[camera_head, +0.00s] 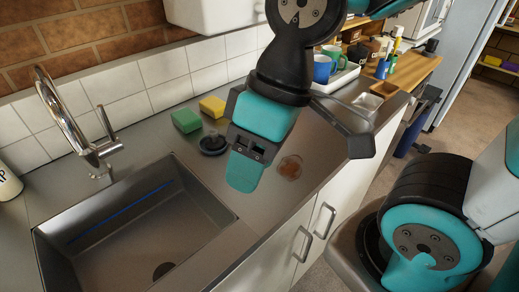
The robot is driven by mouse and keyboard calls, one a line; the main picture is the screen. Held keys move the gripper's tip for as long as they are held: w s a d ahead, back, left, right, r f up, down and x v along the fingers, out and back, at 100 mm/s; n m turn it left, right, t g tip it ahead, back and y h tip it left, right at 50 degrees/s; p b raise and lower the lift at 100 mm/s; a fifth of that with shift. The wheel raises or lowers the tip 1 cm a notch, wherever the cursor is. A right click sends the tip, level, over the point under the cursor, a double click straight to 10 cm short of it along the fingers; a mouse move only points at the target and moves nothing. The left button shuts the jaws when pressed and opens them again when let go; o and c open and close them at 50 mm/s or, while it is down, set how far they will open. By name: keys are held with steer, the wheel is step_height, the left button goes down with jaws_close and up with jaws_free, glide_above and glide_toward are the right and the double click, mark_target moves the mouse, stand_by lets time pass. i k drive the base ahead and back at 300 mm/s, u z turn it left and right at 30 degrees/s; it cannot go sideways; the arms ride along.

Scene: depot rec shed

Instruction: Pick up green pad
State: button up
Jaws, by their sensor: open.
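The green pad is not covered by my arm in this view. My gripper hides part of the counter behind it.
A dark round item (212,144) lies between the pads and my gripper. A small round dish (290,167) is to the right. The sink (140,225) with its tall tap (75,125) is at front left. Mugs (322,68) stand at the back right.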

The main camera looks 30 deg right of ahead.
mark_target(185, 119)
steer(key=k, duration=1)
steer(key=z, duration=1.3)
steer(key=i, duration=0.85)
steer(key=u, duration=1.7)
steer(key=i, duration=0.5)
